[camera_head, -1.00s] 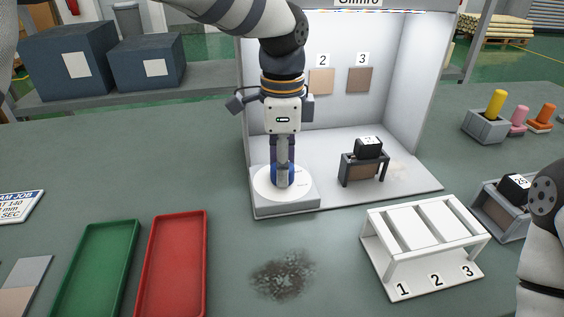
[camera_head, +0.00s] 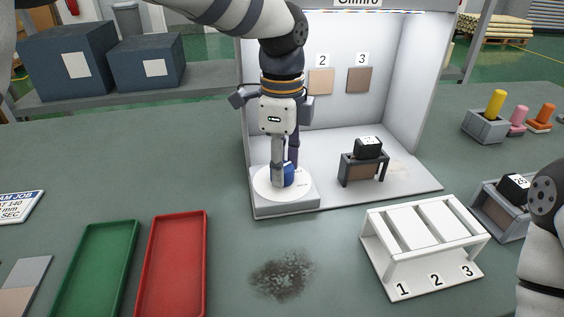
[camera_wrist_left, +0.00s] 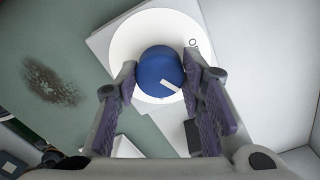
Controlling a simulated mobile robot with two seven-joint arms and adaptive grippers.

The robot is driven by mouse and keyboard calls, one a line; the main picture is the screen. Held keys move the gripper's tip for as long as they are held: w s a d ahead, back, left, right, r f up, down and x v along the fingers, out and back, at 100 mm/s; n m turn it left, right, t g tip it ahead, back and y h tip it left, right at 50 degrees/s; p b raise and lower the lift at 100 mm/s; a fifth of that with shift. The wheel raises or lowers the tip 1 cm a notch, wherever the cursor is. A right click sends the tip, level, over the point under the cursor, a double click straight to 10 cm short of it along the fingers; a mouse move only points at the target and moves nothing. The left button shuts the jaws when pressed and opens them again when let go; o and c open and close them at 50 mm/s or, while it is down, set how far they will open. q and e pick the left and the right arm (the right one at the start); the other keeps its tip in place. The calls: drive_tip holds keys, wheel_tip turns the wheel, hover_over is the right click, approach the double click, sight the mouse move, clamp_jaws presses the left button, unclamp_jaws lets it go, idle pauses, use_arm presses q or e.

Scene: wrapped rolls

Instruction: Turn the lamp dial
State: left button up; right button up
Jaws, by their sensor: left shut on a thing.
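The lamp dial is a round blue knob (camera_head: 289,174) on a white disc (camera_head: 264,189), set on a pale square base (camera_head: 285,207) at the booth's front left. My left gripper (camera_head: 284,171) points down with its fingers around the knob, shut on it. In the left wrist view the knob (camera_wrist_left: 158,70) sits between the two fingers (camera_wrist_left: 159,68). A white pointer mark on the knob (camera_wrist_left: 170,85) points to the lower right there. A small ring mark (camera_wrist_left: 193,42) is printed near the disc's edge. My right gripper is out of view; only part of its arm shows at right.
The lit booth (camera_head: 410,90) holds sample squares 2 (camera_head: 321,82) and 3 (camera_head: 359,79) and a small stand with a black block (camera_head: 369,147). A white numbered rack (camera_head: 425,235), a red tray (camera_head: 173,265) and a green tray (camera_head: 95,270) stand in front. A dark smudge (camera_head: 283,275) marks the table.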

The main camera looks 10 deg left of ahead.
use_arm(q)
drive_tip(key=o, duration=1.1)
drive_tip(key=shift+o, duration=0.2)
wheel_tip(320, 180, up, 12)
